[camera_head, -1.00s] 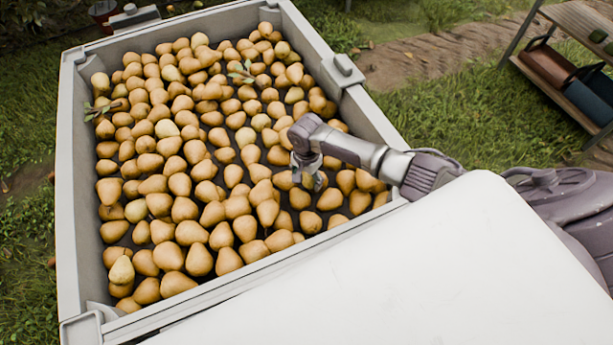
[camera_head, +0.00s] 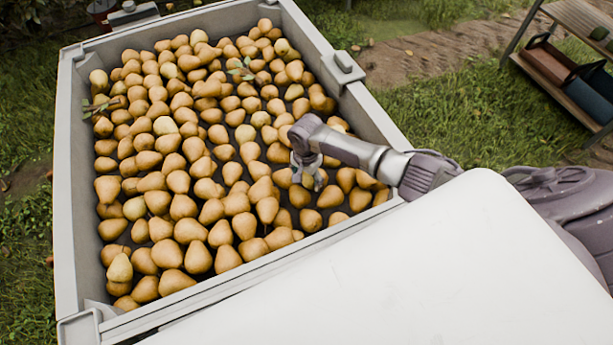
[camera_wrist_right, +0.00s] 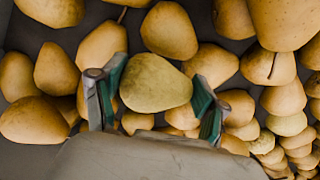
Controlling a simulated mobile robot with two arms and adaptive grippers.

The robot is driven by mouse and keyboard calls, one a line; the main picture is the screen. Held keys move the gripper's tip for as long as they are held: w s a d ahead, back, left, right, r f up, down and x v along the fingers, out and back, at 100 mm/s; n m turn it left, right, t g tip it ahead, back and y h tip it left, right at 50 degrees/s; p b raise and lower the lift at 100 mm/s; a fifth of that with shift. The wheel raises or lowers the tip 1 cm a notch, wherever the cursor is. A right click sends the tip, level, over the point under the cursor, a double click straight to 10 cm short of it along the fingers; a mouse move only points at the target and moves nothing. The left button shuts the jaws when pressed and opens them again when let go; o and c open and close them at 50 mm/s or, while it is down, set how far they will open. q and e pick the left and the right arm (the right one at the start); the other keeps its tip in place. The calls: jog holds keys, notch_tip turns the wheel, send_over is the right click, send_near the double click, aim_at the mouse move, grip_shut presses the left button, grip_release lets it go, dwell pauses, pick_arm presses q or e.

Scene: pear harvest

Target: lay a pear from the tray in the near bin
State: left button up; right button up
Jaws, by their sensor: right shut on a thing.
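The large grey tray (camera_head: 72,200) fills the middle of the head view and holds many yellow-brown pears. My right gripper (camera_head: 308,180) reaches down among the pears at the tray's right side. In the right wrist view my right gripper (camera_wrist_right: 157,100) has its two green-padded fingers on either side of a greenish-yellow pear (camera_wrist_right: 155,82), shut on it. Other pears lie close around it, and I cannot tell whether it is clear of the tray floor. My left gripper is not in view.
A wooden rack (camera_head: 580,20) at the upper right carries a red-brown bin (camera_head: 549,62) and a dark blue bin (camera_head: 588,100). Leafy twigs (camera_head: 240,70) lie on the pears. Grass lies between tray and rack. My white body top covers the lower right.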

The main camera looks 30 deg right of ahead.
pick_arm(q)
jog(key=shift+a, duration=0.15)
pick_arm(e)
jog(key=o, duration=1.2)
jog(key=shift+o, duration=0.2)
jog(key=shift+r, duration=0.1)
notch_tip(320, 180, up, 8)
jog(key=shift+f, duration=0.1)
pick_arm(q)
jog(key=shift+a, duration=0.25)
